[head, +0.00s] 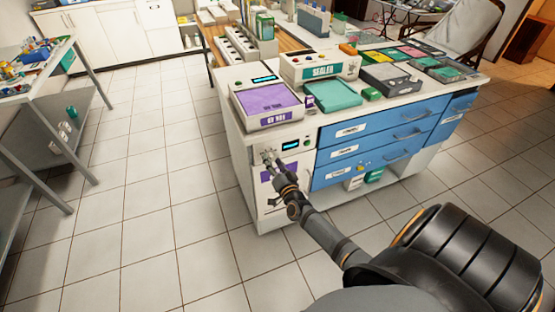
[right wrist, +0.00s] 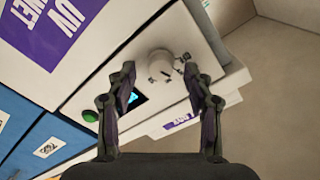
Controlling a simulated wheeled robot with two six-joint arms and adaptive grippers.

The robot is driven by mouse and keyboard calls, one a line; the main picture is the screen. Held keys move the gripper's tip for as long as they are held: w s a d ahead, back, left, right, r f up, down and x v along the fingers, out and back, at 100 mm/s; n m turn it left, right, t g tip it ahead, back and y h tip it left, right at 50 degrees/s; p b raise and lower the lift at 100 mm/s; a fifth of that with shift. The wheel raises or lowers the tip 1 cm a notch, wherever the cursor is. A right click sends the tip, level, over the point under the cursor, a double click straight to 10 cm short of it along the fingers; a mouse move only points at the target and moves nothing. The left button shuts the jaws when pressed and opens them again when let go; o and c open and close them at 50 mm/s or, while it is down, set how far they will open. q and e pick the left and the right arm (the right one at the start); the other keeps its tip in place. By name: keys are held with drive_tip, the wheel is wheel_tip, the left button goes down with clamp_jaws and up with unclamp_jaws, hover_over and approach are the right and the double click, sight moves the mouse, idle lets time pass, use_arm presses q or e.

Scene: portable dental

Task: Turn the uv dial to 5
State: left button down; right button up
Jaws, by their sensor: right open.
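The uv dial is a round white knob (right wrist: 161,66) on the white front panel of the cabinet. In the right wrist view it lies just ahead of and between my right gripper's fingers (right wrist: 160,88), which are open and apart from each other. I cannot tell whether a fingertip touches it. In the head view my right gripper (head: 272,163) is at the panel's left part and largely covers the dial. A small lit display (head: 290,145) is beside it and is partly hidden by a finger in the wrist view. The numbers around the dial are not readable. My left gripper is not in view.
A green button (right wrist: 90,116) is on the same panel beside the display. Above it is a purple-topped box (head: 268,101) on the cabinet top. Blue drawers (head: 375,140) with handles are to the right. The tiled floor (head: 150,200) to the left is clear.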

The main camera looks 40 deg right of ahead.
drive_tip(key=v, duration=1.1)
drive_tip(key=shift+d, duration=0.1)
drive_tip(key=s+a+f+n+g+y+p, duration=0.1)
drive_tip(key=s+f+n+g, duration=0.15)
drive_tip(key=s+f, duration=0.45)
drive_tip(key=s+a+f+n+g+y+p, duration=0.1)
drive_tip(key=s+f+n+g, duration=0.15)
drive_tip(key=f, duration=0.75)
drive_tip(key=s+a+f+n+g+y+p, duration=0.1)
drive_tip(key=s+f+n+g+p, duration=0.15)
drive_tip(key=s+f, duration=0.45)
drive_tip(key=s+a+f+n+g, duration=0.1)
drive_tip(key=s+f+g, duration=0.2)
drive_tip(key=s, duration=0.4)
drive_tip(key=s+a+f+n+g, duration=0.1)
drive_tip(key=s+f+g, duration=0.1)
drive_tip(key=s+f, duration=0.3)
drive_tip(key=s+a+f+n+g+p, duration=0.1)
drive_tip(key=s+f+g, duration=0.2)
drive_tip(key=s, duration=0.6)
drive_tip(key=shift+a+f+g+y, duration=0.25)
drive_tip(key=shift+f+g+y, duration=0.1)
drive_tip(key=shift+f, duration=0.4)
